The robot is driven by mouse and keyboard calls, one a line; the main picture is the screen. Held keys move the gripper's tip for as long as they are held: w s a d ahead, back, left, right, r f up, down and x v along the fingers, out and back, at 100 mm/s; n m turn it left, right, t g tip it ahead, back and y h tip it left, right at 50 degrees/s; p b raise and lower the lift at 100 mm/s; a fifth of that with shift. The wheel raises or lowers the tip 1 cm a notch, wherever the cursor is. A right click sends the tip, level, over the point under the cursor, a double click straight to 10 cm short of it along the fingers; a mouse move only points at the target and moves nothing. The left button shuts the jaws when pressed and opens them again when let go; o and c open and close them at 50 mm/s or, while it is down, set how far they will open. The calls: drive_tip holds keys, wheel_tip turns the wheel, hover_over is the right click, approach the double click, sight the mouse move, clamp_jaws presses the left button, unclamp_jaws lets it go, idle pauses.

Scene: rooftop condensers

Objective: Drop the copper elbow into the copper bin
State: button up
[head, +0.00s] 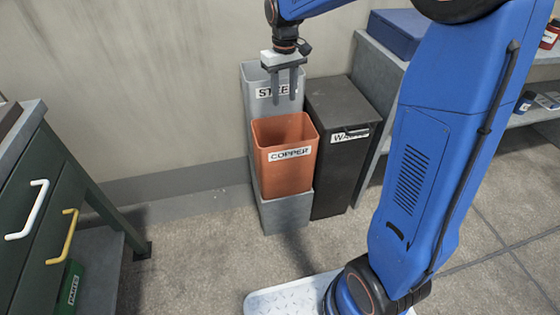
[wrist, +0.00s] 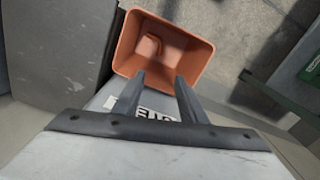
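The copper bin (head: 284,176) is an orange open-top bin labelled COPPER, standing on a grey block in the head view. The wrist view looks down into the copper bin (wrist: 192,48). A curved copper-coloured piece, which looks like the copper elbow (wrist: 151,47), lies inside it near the left wall. The elbow is hidden in the head view. My gripper (head: 284,101) is above and behind the copper bin, in front of the steel bin's label. In the wrist view, my gripper (wrist: 160,78) has its two fingers apart with nothing between them.
The grey steel bin (head: 257,98) stands right behind the copper bin. A dark lidded waste bin (head: 343,150) stands to the right. A green drawer cabinet (head: 45,200) is at the left, and a grey shelf (head: 375,62) at the right. Floor in front is clear.

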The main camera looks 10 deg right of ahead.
wheel_tip(320, 180, up, 7)
drive_tip(key=shift+r, duration=0.15)
idle(0.4)
